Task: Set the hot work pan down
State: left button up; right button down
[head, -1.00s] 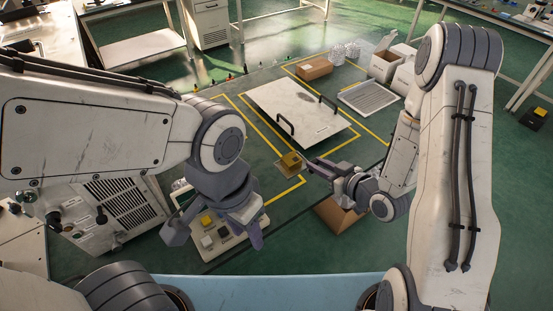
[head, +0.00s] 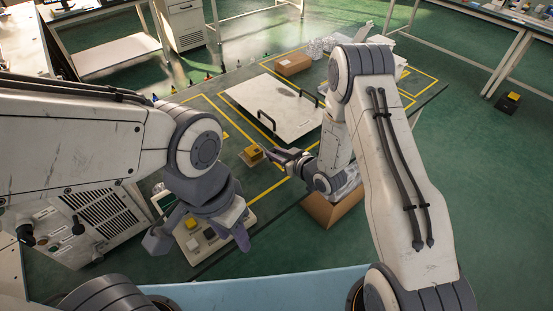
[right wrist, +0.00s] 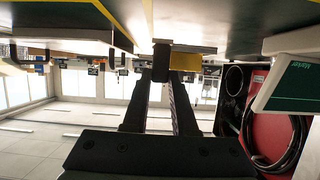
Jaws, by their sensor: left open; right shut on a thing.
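The pan appears to be a small square tray with a yellow-brown block on it (head: 252,155). It is over the dark green table top, near the yellow floor-style lines. In the right wrist view, inverted, its edge (right wrist: 195,47) and yellow block (right wrist: 185,62) show just beyond the fingers. My right gripper (head: 288,158) is shut on a dark part at the pan's near side, probably its handle (right wrist: 162,55). I cannot tell whether the pan touches the table. My left gripper (head: 198,235) is open and empty, left of and nearer than the pan.
A white plate with two black handles (head: 265,90) lies behind the pan. A brown box (head: 293,64) stands farther back. A cardboard box (head: 330,207) is below my right forearm. A button panel (head: 215,243) is under my left gripper. A red case with coiled cable (right wrist: 270,120) shows in the wrist view.

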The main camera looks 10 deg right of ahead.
notch_tip(320, 180, down, 3)
jog(key=shift+r, duration=0.1)
dwell(0.3)
jog(key=c, duration=0.7)
grip_release()
jog(key=shift+f, duration=0.25)
